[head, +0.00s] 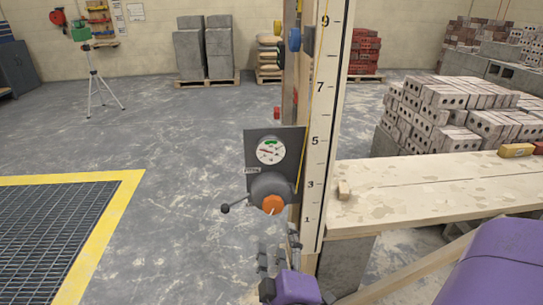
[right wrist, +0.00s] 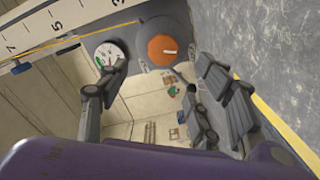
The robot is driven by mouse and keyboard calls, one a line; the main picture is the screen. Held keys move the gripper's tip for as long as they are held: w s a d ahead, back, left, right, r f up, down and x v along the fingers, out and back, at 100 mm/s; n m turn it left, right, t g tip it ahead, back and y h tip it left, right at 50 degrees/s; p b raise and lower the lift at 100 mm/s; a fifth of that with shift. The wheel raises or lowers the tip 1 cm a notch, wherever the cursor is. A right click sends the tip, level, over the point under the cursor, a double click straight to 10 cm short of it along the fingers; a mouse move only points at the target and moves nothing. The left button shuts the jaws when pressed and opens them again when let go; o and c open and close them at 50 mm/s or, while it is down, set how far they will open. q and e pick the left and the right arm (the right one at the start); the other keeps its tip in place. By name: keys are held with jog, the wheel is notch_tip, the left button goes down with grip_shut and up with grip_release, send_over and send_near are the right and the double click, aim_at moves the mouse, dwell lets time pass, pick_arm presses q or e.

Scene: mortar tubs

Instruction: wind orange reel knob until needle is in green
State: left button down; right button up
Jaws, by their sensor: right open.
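The orange reel knob (head: 272,204) sits on the front of a grey reel with a dark crank handle (head: 233,207) sticking out to the left. It also shows in the right wrist view (right wrist: 162,48), with a pale mark across its face. Above the reel is a round white gauge (head: 270,151) with a green band at its top. Its red needle seems to point left, outside the green. My right gripper (head: 277,246) is below the knob, open and empty. In the right wrist view its fingers stand wide apart, with the knob beyond them. My left gripper is out of view.
A tall numbered scale post (head: 324,120) stands just right of the gauge. A yellow-edged floor grate (head: 60,235) lies left. The floor left of the reel is clear.

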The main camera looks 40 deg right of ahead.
jog(key=w+a+r+m+t+y+p, duration=0.2)
jog(key=w+a+m+y+p, duration=0.2)
jog(key=w+a+y+p, duration=0.55)
jog(key=m+g+h+p, duration=0.2)
jog(key=m+h+p, duration=0.2)
jog(key=m+h, duration=0.45)
send_near(275, 208)
jog(key=w+n+h, duration=0.1)
jog(key=w+n, duration=0.1)
jog(key=x, duration=0.7)
jog(key=shift+d+f, duration=0.35)
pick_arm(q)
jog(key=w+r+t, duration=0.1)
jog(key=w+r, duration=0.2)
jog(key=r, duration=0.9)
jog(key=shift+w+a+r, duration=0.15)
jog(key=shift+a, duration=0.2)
